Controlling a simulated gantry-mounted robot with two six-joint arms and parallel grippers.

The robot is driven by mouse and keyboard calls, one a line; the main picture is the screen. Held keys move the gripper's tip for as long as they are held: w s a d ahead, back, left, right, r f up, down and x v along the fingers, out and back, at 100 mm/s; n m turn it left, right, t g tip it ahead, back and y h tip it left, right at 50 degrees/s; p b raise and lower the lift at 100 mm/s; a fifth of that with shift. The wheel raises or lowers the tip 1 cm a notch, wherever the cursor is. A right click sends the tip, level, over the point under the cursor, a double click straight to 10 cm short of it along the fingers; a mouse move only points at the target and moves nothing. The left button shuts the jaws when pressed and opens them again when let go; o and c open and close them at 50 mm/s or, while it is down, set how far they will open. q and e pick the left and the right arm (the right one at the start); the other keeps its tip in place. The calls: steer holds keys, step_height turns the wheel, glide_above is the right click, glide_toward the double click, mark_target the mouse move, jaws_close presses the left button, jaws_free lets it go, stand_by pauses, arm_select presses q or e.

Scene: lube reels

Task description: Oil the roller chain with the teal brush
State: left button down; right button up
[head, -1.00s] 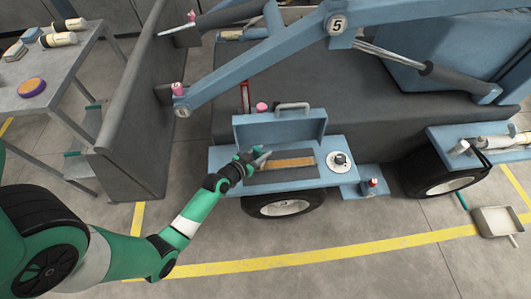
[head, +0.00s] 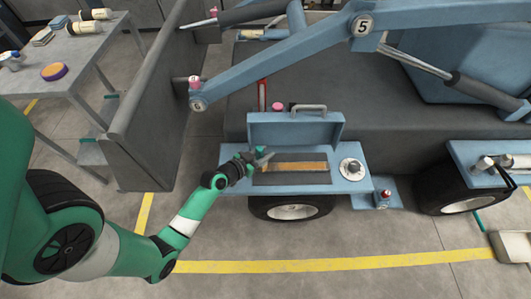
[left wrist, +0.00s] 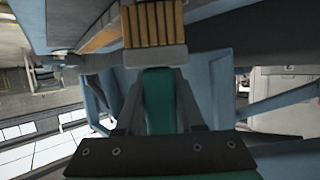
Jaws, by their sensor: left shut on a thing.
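My left gripper (head: 262,157) is at the left end of the open blue box on the vehicle's side. In the left wrist view it is shut on the teal brush (left wrist: 158,95), whose teal handle lies between the fingers. The brush's grey ferrule and tan bristles point away from the gripper, toward the top of that view. A long golden-brown strip, which looks like the roller chain (head: 300,167), lies in a dark recess in front of the raised lid. I cannot tell whether the bristles touch it. My right gripper is not in view.
The raised lid (head: 296,131) with a handle stands behind the strip. A round dial (head: 352,168) and a red knob (head: 385,194) are to the right. A blue boom (head: 270,72) crosses above. A grey table (head: 85,55) with several items stands at the left.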

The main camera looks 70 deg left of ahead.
arm_select(q)
step_height(320, 180, up, 7)
steer(key=p, duration=0.6)
stand_by(0.3)
steer(key=w+d+r+m+h+p, duration=0.25)
steer(key=d+r+p, duration=0.3)
steer(key=d, duration=0.35)
steer(key=w+d+r+m+t+h+p, duration=0.1)
steer(key=w+d+r+m+h+p, duration=0.2)
steer(key=d+r, duration=0.4)
steer(key=w+d+r+m+h+p, duration=0.15)
steer(key=d+r+p, duration=0.35)
steer(key=d, duration=0.5)
steer(key=s+r+p, duration=0.2)
steer(key=r+p, duration=0.9)
steer(key=p, duration=0.1)
steer(key=s+a+r+n+p, duration=0.1)
steer(key=s+r+p, duration=0.2)
steer(key=r+p, duration=0.9)
steer(key=s+r+y+p, duration=0.1)
steer(key=s+r+p, duration=0.1)
steer(key=r+p, duration=1)
steer(key=shift+s+a+r+n+p, duration=0.15)
steer(key=shift+s+a+n+p, duration=0.2)
steer(key=shift+p, duration=0.85)
